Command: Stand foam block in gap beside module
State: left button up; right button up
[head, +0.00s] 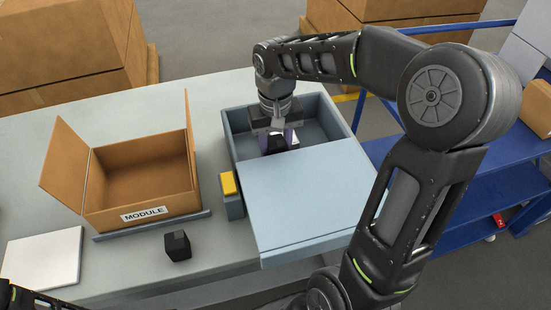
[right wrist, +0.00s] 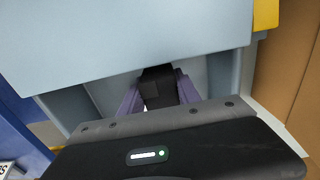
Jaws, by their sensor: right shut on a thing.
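My right gripper (head: 277,142) reaches down into the open back part of a grey-blue bin (head: 228,122). Its purple fingers are shut on a black foam block (head: 276,145), which also shows between the fingers in the right wrist view (right wrist: 158,88). The block's lower end is hard to make out. A second black block (head: 177,246) stands on the table in front of the box. An open cardboard box (head: 140,170) with a "MODULE" label (head: 144,213) stands left of the bin. No separate module shows inside it. My left gripper is not in view.
A flat grey-blue lid (head: 310,195) covers the front of the bin. A yellow-topped block (head: 229,184) stands at the bin's left side. A white panel (head: 42,260) lies at the table's left front. A blue shelf cart (head: 470,165) stands at right.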

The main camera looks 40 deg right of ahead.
aim_at(276, 141)
jog(key=shift+f, duration=2.2)
jog(key=shift+f, duration=0.25)
jog(key=o, duration=1.3)
jog(key=shift+r, duration=0.1)
notch_tip(276, 141, up, 12)
jog(key=shift+r, duration=0.15)
